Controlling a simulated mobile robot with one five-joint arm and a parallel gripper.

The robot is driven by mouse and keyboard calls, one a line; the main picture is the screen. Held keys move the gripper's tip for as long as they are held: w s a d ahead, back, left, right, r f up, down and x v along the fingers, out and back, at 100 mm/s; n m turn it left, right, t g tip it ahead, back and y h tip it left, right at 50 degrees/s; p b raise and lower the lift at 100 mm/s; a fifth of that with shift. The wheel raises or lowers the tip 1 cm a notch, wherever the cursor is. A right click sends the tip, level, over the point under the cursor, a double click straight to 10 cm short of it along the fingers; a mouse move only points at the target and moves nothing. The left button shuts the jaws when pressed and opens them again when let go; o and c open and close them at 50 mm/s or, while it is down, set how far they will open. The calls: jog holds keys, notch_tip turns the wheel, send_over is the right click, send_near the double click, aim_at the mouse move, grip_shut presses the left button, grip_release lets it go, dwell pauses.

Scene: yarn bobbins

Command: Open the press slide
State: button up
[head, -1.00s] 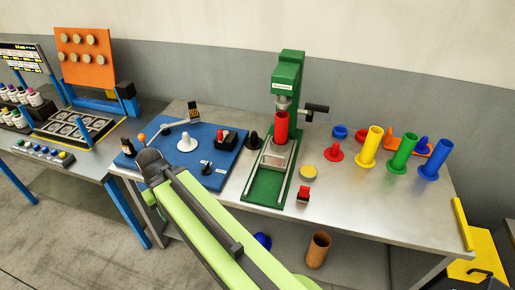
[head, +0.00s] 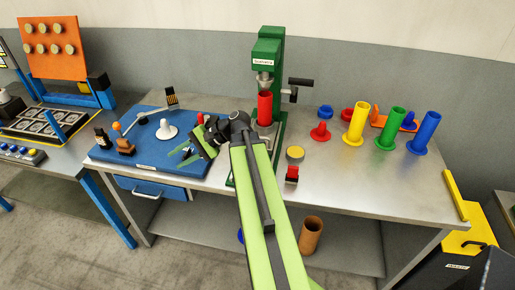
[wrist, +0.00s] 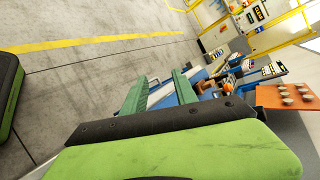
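The green press (head: 268,52) stands at the back of the steel table, with a red cylinder (head: 264,107) under its ram and a dark crank handle at its right. My arm crosses in front of the press base, so the slide is mostly hidden. My gripper (head: 175,160) is left of the press, over the blue board, and points left, away from the press. Its green fingers are apart and nothing shows between them. In the wrist view my gripper (wrist: 160,78) also has its two fingers spread and empty.
The blue board (head: 125,154) holds a white cone (head: 166,129) and small parts. Right of the press are a yellow-topped disc (head: 295,153), a red-topped block (head: 292,174), a red cone (head: 320,131) and yellow (head: 356,122), green (head: 391,128) and blue (head: 425,131) bobbins.

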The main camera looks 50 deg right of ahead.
jog(key=s+d+f+m+t+h+b, duration=0.1)
jog(key=s+d+m+t+b, duration=0.15)
jog(key=d, duration=0.55)
jog(key=s+d+f+m+t+b, duration=0.1)
jog(key=s+d+m+t, duration=0.15)
jog(key=d, duration=0.65)
jog(key=s+d+f+m+t+h+b, duration=0.2)
jog(key=s+d+m+t+h+b, duration=0.25)
jog(key=s+d, duration=1.4)
jog(key=shift+g+h, duration=0.55)
jog(key=shift+h, duration=0.2)
jog(key=b+x, duration=0.4)
jog(key=x, duration=1.3)
jog(key=shift+w+a+f, duration=0.1)
jog(key=shift+w+a, duration=0.05)
jog(key=shift+w, duration=0.15)
grip_shut()
